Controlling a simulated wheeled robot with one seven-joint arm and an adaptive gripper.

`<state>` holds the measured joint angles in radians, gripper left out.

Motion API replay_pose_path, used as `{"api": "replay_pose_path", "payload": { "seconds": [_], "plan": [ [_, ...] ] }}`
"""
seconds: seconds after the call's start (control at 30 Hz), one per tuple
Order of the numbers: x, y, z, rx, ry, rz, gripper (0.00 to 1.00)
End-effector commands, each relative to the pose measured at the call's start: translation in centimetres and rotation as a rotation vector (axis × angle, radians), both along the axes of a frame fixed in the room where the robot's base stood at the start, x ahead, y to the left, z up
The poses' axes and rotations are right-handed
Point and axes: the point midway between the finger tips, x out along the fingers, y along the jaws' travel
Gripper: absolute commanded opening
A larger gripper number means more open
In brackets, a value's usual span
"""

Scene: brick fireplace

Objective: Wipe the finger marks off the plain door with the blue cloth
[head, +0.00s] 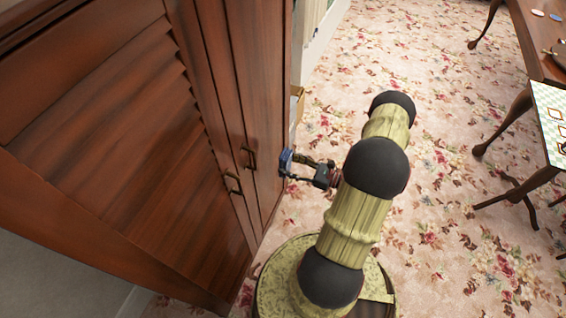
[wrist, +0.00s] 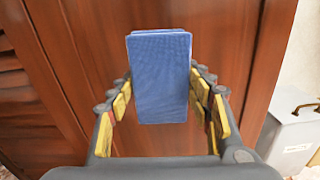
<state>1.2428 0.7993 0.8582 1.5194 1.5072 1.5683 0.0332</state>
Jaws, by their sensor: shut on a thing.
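The plain door (head: 257,90) is the reddish-brown wooden door on the right of the cupboard; it fills much of the wrist view (wrist: 90,50). No finger marks can be made out on its visible part. My gripper (head: 296,166) is at the right of the door's face, its yellow-padded fingers (wrist: 160,100) shut on the blue cloth. The cloth (wrist: 160,75) is a folded, block-like pad held upright in front of the door, hiding part of it. It shows small in the head view (head: 286,161). I cannot tell whether it touches the wood.
A slatted door (head: 120,130) stands left of the plain one. Dark metal handles (head: 248,157) stick out near where the doors meet. A pale grey box (wrist: 292,140) stands at the right in the wrist view.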

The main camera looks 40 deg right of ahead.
Motion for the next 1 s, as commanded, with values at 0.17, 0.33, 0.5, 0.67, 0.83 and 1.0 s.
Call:
{"api": "replay_pose_path", "payload": {
  "seconds": [0.17, 0.33, 0.5, 0.67, 0.83, 1.0],
  "plan": [
    [-0.7, -0.3, 0.0, 0.0, 0.0, -0.001, 0.27],
    [-0.7, -0.3, 0.0, 0.0, 0.0, 0.0, 0.27],
    [-0.8, -0.4, 0.0, 0.0, 0.0, -0.001, 0.27],
    [-1.7, -0.8, 0.0, -0.001, 0.0, -0.002, 0.27],
    [-3.1, -1.4, 0.0, -0.001, 0.0, -0.003, 0.27],
    [-3.5, -1.4, 0.0, 0.0, 0.0, 0.001, 0.27]
  ]
}}
